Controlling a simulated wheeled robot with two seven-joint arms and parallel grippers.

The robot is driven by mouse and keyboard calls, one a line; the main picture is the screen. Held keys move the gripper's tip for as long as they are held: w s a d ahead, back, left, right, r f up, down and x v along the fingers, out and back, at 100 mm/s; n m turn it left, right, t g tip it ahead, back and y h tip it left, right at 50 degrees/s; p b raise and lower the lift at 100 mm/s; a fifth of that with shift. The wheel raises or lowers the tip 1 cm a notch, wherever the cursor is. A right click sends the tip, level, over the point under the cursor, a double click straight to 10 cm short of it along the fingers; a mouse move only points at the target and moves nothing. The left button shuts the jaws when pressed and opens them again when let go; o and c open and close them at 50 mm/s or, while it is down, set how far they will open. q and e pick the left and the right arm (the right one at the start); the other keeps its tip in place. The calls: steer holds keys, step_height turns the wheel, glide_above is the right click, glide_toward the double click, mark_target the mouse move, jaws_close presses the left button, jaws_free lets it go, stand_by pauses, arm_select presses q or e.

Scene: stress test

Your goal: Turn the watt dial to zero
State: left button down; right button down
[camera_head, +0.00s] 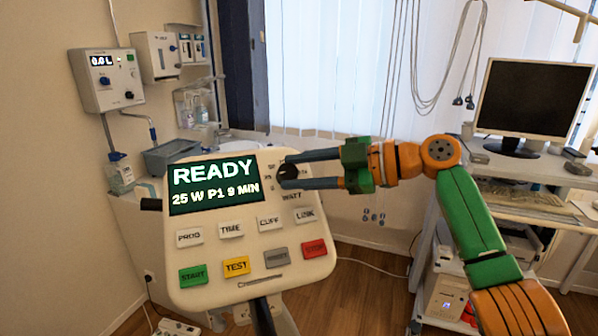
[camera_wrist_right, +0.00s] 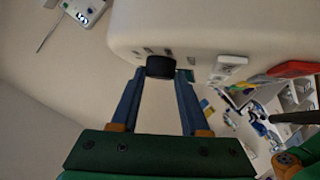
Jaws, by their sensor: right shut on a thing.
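The watt dial (camera_head: 288,172) is a black knob at the upper right of a cream control panel (camera_head: 222,283), beside small scale marks and above the word WATT. The panel's screen (camera_head: 214,184) reads READY, 25 W P1 9 MIN. My right gripper (camera_head: 290,170) comes in from the right, its two dark fingers above and below the dial, shut on it. In the right wrist view the dial (camera_wrist_right: 160,67) sits between the fingertips (camera_wrist_right: 161,73). The dial's pointer is too small to read. My left gripper is in neither view.
Below the screen are white buttons and coloured ones, with a red button (camera_head: 314,249) at the right end. A wall unit (camera_head: 107,80) hangs at the left. A desk with a monitor (camera_head: 533,107) stands at the right. Wooden floor shows between panel and desk.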

stand_by(0.5)
steer(key=shift+c, duration=2)
jaws_free()
steer(key=shift+w, duration=0.1)
steer(key=shift+d+b, duration=0.3)
steer(key=shift+d, duration=0.05)
steer(key=b+v, duration=0.1)
steer(key=v, duration=0.5)
steer(key=shift+d+r+b, duration=0.15)
steer(key=shift+d+b, duration=0.15)
